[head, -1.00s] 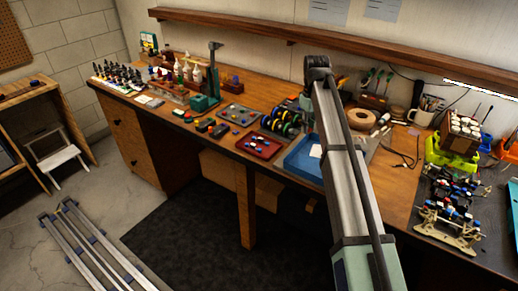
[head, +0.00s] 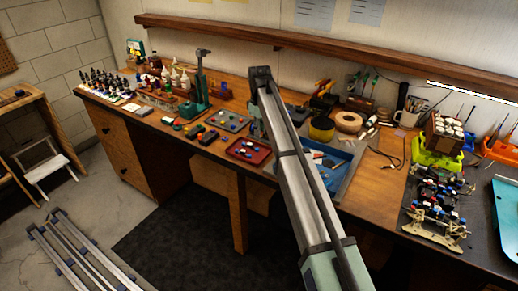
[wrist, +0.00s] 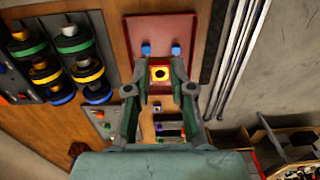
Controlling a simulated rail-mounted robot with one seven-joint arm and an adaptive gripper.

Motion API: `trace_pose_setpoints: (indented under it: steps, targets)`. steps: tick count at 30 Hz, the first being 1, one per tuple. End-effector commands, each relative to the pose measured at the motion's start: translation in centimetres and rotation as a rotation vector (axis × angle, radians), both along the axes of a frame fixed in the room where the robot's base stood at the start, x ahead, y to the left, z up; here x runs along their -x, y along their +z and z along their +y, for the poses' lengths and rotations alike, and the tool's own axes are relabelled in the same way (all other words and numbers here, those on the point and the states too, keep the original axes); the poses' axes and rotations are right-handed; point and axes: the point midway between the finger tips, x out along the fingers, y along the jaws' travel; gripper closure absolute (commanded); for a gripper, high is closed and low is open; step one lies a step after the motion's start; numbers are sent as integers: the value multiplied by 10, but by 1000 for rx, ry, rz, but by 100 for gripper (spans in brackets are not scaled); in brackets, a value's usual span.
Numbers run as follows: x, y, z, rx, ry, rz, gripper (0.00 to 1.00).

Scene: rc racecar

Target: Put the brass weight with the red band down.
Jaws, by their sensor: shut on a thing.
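My gripper (wrist: 160,76) is shut in the wrist view, with its fingertips either side of a small yellow, brass-coloured piece (wrist: 152,73). This piece has a squarish outline and a dark round centre; I take it for the brass weight, but its red band cannot be made out. It lies in line with the near end of a red tray (wrist: 160,24); whether it touches the tray cannot be told. In the head view my arm hides the gripper and the weight, and the red tray (head: 262,158) shows left of the arm.
Blue pieces (wrist: 146,49) lie in the red tray. Black spools with coloured bands (wrist: 72,42) stand to the left in the wrist view. The bench is crowded.

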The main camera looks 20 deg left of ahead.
Motion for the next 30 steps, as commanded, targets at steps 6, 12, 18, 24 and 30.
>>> trace_pose_setpoints:
  steps: [6, 12, 18, 24, 30]
  targets:
    - [1, -44, -1, 1, -1, 1, 100]
    - [0, -62, 0, 0, -1, 0, 100]
    - [0, -77, -1, 0, -1, 1, 100]
    - [0, -103, 0, 1, -1, 1, 100]
    - [0, -106, 0, -1, -1, -1, 100]
